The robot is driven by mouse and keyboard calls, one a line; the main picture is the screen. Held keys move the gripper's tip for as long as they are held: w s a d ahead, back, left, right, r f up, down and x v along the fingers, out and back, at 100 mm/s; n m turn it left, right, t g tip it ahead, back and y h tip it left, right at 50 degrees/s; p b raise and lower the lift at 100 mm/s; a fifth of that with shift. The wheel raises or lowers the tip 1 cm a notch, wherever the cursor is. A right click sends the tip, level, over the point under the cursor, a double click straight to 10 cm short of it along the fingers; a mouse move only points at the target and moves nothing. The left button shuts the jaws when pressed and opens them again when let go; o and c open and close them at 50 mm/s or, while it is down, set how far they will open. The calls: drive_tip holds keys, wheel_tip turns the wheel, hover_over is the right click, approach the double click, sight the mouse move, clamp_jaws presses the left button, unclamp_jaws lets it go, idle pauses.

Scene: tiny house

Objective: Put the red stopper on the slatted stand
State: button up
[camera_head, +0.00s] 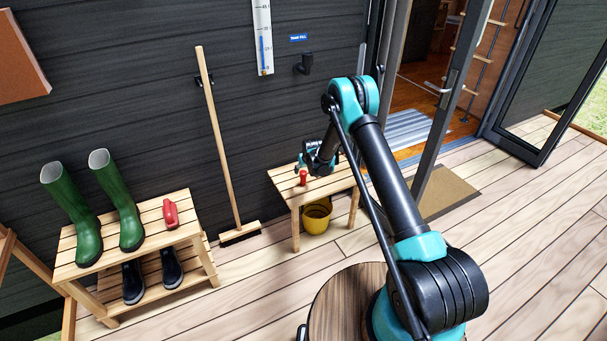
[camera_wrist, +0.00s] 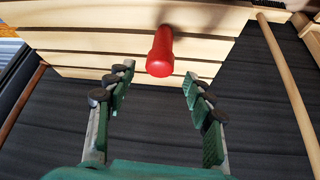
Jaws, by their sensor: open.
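The red stopper (camera_head: 303,177) is at the small slatted stand (camera_head: 284,183) against the wall. In the wrist view the stopper (camera_wrist: 160,52) shows as a red rounded cylinder in front of the pale slats (camera_wrist: 90,57). It appears to stand on them. My gripper (camera_head: 305,163) is close by it at the stand. In the wrist view my gripper (camera_wrist: 157,78) is open, with one finger on each side of the stopper's line. The stopper lies around or just beyond the fingertips, with visible gaps on both sides. Neither finger appears to touch it.
A yellow bucket (camera_head: 317,216) is under the stand. A black tap (camera_head: 304,64) projects from the wall above. A broom (camera_head: 218,140) leans left of the stand. A slatted rack (camera_head: 155,240) holds green boots (camera_head: 74,213) and a red object (camera_head: 170,213). Decking in front is clear.

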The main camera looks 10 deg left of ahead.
drive_tip(key=s+d+r+m, duration=0.1)
drive_tip(key=s+d+r, duration=0.55)
drive_tip(key=r, duration=0.25)
drive_tip(key=s+d+r+h, duration=0.1)
drive_tip(key=s+d+r, duration=0.55)
drive_tip(key=r, duration=0.25)
drive_tip(key=s+d+r+m, duration=0.1)
drive_tip(key=s+d+r, duration=0.55)
drive_tip(key=r, duration=0.25)
drive_tip(key=s+d+m, duration=0.1)
drive_tip(key=s+d, duration=0.3)
drive_tip(key=s, duration=0.5)
drive_tip(key=s+d+r+g, duration=0.1)
drive_tip(key=s+d, duration=0.3)
drive_tip(key=s, duration=0.6)
drive_tip(key=s+d+m+h, duration=0.1)
drive_tip(key=s+d, duration=0.3)
drive_tip(key=s, duration=0.6)
drive_tip(key=shift+s+d+r+m, duration=0.2)
drive_tip(key=shift+r+m, duration=0.1)
